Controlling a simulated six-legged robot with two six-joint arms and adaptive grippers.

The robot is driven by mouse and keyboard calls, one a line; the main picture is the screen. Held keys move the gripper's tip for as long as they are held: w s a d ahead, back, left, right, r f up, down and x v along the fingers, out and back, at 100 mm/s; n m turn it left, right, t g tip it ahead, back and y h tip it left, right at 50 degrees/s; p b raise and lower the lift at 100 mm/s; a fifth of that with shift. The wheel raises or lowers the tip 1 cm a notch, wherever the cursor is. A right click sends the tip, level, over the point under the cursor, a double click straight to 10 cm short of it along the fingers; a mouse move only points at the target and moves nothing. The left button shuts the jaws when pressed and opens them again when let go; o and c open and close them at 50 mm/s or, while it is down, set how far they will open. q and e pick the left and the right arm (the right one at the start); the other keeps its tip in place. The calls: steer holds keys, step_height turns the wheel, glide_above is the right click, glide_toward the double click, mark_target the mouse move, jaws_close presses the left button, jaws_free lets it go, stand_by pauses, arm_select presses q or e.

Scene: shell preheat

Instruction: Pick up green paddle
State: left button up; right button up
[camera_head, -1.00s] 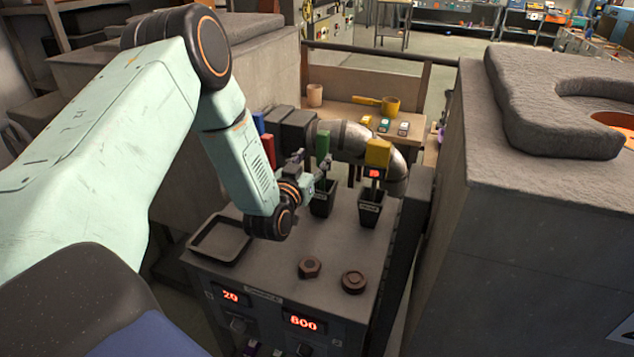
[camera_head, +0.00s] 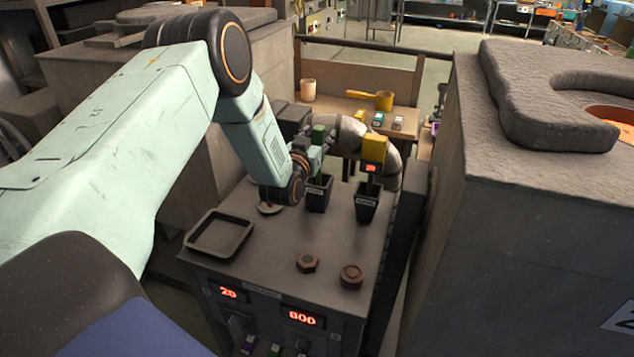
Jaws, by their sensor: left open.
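The green paddle (camera_head: 319,132) stands upright in a small black holder (camera_head: 318,196) on the dark bench top. My left gripper (camera_head: 318,150) comes in from the left, with its fingers at the paddle just below the green block. The fingers are open; their exact contact with the paddle is too small to tell. The gripper and wrist cover part of the paddle's stem. My right gripper is not in view.
A yellow paddle (camera_head: 374,149) stands in a second black holder (camera_head: 367,204) to the right. A tray (camera_head: 219,235) and two brown nuts (camera_head: 307,263) (camera_head: 351,276) lie on the bench. A large grey block (camera_head: 545,215) rises at right. A pipe bends behind the paddles.

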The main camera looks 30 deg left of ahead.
arm_select(q)
steer(key=shift+w+f, duration=0.15)
steer(key=shift+w, duration=0.15)
steer(key=shift+d, duration=0.15)
steer(key=shift+c, duration=0.4)
steer(key=shift+s+r, duration=0.2)
steer(key=shift+s, duration=0.05)
steer(key=c, duration=0.5)
steer(key=shift+f, duration=0.1)
steer(key=shift+c, duration=1.2)
steer(key=shift+w, duration=0.15)
jaws_close()
